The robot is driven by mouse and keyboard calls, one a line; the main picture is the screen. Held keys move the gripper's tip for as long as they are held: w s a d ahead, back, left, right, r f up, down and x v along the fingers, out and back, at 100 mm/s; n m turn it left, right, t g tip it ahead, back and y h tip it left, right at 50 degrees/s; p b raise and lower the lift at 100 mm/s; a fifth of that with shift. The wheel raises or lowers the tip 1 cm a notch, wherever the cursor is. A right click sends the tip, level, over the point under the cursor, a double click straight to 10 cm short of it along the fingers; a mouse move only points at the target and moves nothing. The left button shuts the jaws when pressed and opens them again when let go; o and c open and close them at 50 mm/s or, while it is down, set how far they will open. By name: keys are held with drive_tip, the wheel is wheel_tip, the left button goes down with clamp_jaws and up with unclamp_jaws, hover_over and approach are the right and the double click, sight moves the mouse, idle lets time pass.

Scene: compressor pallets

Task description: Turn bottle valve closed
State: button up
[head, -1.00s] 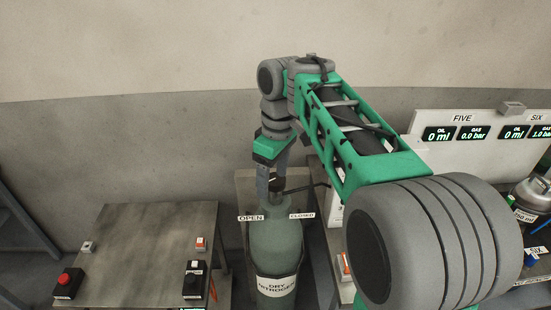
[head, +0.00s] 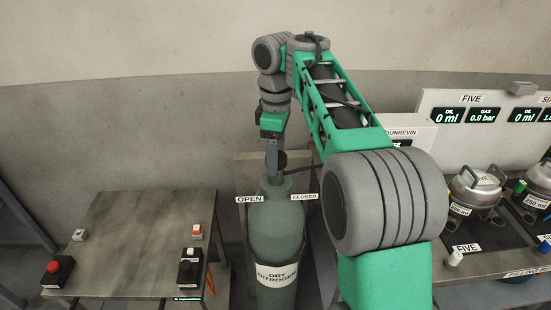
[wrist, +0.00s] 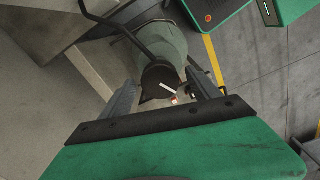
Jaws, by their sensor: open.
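The grey-green gas bottle (head: 277,235) labelled "DRY NITROGEN" stands upright in the middle of the head view. Its dark valve knob (wrist: 160,79) has a white pointer line and shows between the fingers in the wrist view. An OPEN sign (head: 249,199) stands left of the bottle neck and a CLOSED sign (head: 304,196) stands right of it. My gripper (wrist: 160,88) is open, with one finger on each side of the knob; it also shows in the head view above the bottle (head: 274,170). I cannot tell whether the fingers touch the knob.
A metal table (head: 130,230) with a red button box (head: 58,270) and a second control box (head: 187,268) stands at left. At right, a bench carries compressors (head: 475,192) and a display panel (head: 480,112). A dark hose (wrist: 115,27) runs from the valve.

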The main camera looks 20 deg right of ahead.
drive_tip(key=shift+r, duration=0.1)
drive_tip(key=shift+c, duration=0.5)
drive_tip(key=c, duration=1.3)
drive_tip(key=shift+m, duration=0.4)
drive_tip(key=m, duration=1)
drive_tip(key=shift+m, duration=0.4)
drive_tip(key=m, duration=1.2)
drive_tip(key=shift+m, duration=0.3)
